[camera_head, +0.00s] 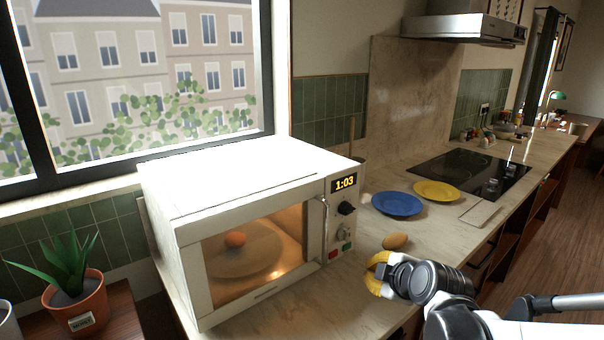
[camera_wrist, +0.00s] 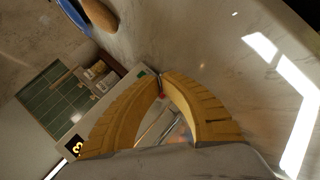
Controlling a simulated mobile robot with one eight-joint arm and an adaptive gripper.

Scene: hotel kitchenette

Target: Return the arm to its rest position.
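My gripper (camera_head: 371,273) is over the front of the counter, to the right of the microwave and close to its front corner. In the wrist view its two yellow curved fingers (camera_wrist: 160,78) meet at the tips, with nothing between them. Part of my arm shows at the lower right of the head view, reaching in over the counter's front edge.
The white microwave (camera_head: 265,165) is shut and lit, showing 1:03, with a round orange thing (camera_head: 235,239) inside. A brown potato-like thing (camera_head: 396,241) lies just behind my gripper. Blue (camera_head: 397,204) and yellow (camera_head: 437,191) plates sit farther back, before the black hob (camera_head: 468,172).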

